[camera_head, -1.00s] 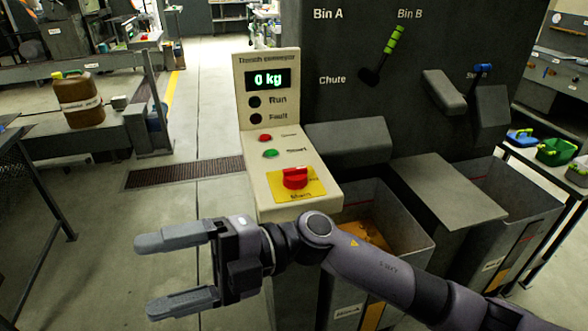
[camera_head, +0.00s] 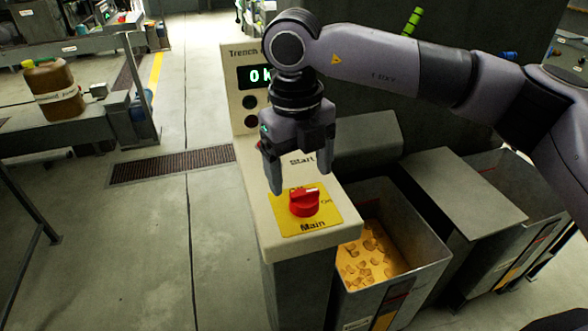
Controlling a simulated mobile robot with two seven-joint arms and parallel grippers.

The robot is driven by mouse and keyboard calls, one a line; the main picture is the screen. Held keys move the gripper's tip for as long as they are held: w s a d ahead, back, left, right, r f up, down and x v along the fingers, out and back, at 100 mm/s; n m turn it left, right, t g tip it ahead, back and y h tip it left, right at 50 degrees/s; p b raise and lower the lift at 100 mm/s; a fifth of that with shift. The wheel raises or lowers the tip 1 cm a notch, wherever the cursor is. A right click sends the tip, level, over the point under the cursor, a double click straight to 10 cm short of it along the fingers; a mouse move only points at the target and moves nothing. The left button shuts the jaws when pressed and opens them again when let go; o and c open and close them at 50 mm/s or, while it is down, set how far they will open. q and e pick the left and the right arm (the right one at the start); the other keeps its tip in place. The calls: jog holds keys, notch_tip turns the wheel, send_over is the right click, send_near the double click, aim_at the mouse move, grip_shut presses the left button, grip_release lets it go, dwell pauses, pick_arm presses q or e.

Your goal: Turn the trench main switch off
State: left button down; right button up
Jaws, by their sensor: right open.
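The main switch is a red rotary knob (camera_head: 304,201) on a yellow plate (camera_head: 318,222) marked "Main", with "On" at its right. It sits on the sloped top of the cream trench conveyor panel (camera_head: 262,210). My right gripper (camera_head: 298,183) points down above the panel, just behind and above the knob. Its fingers are apart and hold nothing. I cannot tell whether a fingertip touches the plate. The gripper hides the Start and Stop buttons and part of the display (camera_head: 256,76). My left gripper is not in view.
An open bin (camera_head: 410,225) with yellowish pieces stands right of the panel. A grey chute cover (camera_head: 465,190) is beside it. A brown jug (camera_head: 54,92) stands on a bench at the left. The floor left of the panel is clear.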

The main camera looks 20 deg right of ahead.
aim_at(304, 193)
jog(key=shift+w+d+r, duration=0.2)
jog(key=shift+w+d, duration=0.05)
jog(key=shift+w, duration=0.15)
jog(key=shift+w+f, duration=0.15)
jog(key=shift+d+f+p, duration=0.15)
jog(key=shift+f+p, duration=0.15)
jog(key=shift+f, duration=1.4)
jog(key=shift+d+f+p, duration=0.15)
jog(key=shift+f+p, duration=0.15)
jog(key=shift+f, duration=1.35)
jog(key=c, duration=1)
